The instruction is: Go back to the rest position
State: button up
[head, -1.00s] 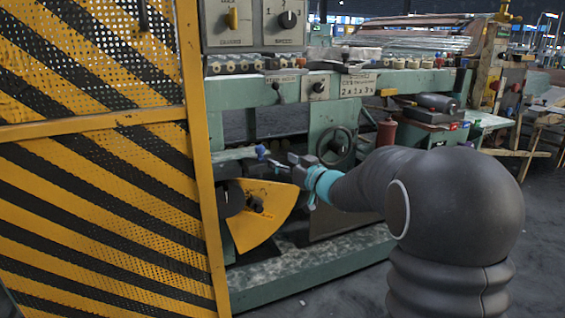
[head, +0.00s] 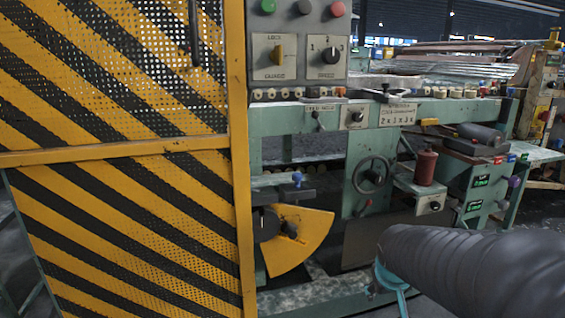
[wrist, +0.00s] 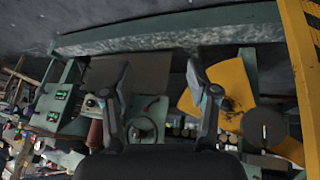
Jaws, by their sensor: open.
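My gripper (wrist: 160,92) shows in the wrist view with its two dark fingers well apart and nothing between them. The green machine (head: 290,120) stands in front of me, with a yellow fan-shaped plate (head: 298,240) and a handwheel (head: 372,176). In the wrist view the machine appears upside down, with the yellow plate (wrist: 232,90) behind the right finger. No contact shows between gripper and machine.
A yellow-and-black striped mesh guard (head: 120,170) fills the left of the head view. A control box (head: 297,50) with knobs is above. A red cylinder (head: 426,167) stands on a small shelf at the right. Dark floor lies along the machine's base.

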jog(key=s+a+r+y+p, duration=0.1)
jog(key=s+a+r+p, duration=0.1)
jog(key=s+r, duration=0.3)
jog(key=s+a+r+y+p, duration=0.1)
jog(key=s+a+r, duration=0.4)
jog(key=s, duration=0.8)
jog(key=shift+s+p, duration=0.2)
jog(key=shift+p, duration=0.65)
